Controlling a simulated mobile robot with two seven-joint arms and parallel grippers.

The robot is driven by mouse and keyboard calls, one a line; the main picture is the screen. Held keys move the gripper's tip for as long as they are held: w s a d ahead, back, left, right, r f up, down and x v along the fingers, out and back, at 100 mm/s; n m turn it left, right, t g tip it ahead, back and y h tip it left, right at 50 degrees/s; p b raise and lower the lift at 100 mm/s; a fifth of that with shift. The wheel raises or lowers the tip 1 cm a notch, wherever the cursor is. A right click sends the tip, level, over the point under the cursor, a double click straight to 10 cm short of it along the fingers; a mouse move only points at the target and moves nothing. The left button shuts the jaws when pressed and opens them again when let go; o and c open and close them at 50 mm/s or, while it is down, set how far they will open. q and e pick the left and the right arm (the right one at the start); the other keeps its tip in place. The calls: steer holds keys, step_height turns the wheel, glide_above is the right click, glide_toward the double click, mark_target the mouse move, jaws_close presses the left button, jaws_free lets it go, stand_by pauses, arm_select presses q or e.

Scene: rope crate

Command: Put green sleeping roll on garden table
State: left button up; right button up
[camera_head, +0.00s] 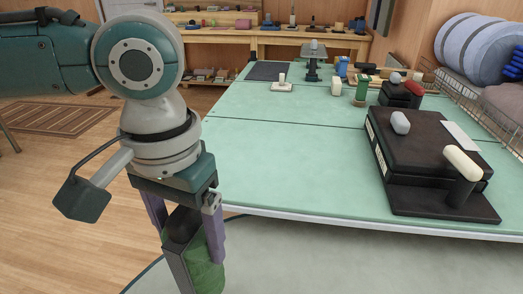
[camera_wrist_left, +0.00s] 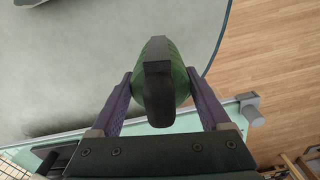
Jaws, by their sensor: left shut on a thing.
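The green sleeping roll (camera_head: 207,265) has a dark band across it. It hangs below my left gripper (camera_head: 186,232), whose purple fingers are shut on its sides. In the left wrist view the roll (camera_wrist_left: 176,75) is between the fingertips (camera_wrist_left: 160,82), with its dark band facing the camera. Below it is a smooth grey-green table with a curved dark rim (camera_head: 330,262), seemingly the garden table; it also fills much of the left wrist view (camera_wrist_left: 60,85). The roll appears above this top, near its curved edge; I cannot tell the exact height. My right gripper is not in view.
A mint-green table (camera_head: 290,165) adjoins behind, carrying a black device (camera_head: 425,160) at right and several small items farther back. A wire rack (camera_head: 490,105) with blue rolls stands at right. The nearer grey-green top looks mostly clear. Wooden floor (camera_head: 60,220) shows at left.

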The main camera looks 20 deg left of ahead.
mark_target(182, 210)
arm_select(q)
steer(key=shift+f+b, duration=1.1)
steer(key=shift+f, duration=1.9)
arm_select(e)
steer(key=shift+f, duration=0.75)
arm_select(q)
steer(key=shift+f, duration=0.45)
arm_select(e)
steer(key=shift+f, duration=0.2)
arm_select(q)
steer(key=o, duration=1.6)
steer(key=shift+c, duration=0.2)
steer(key=shift+r, duration=0.1)
step_height(182, 210, up, 8)
steer(key=shift+w+r+p, duration=0.1)
steer(key=shift+r+p, duration=0.15)
steer(key=shift+p, duration=0.85)
steer(key=shift+r, duration=0.6)
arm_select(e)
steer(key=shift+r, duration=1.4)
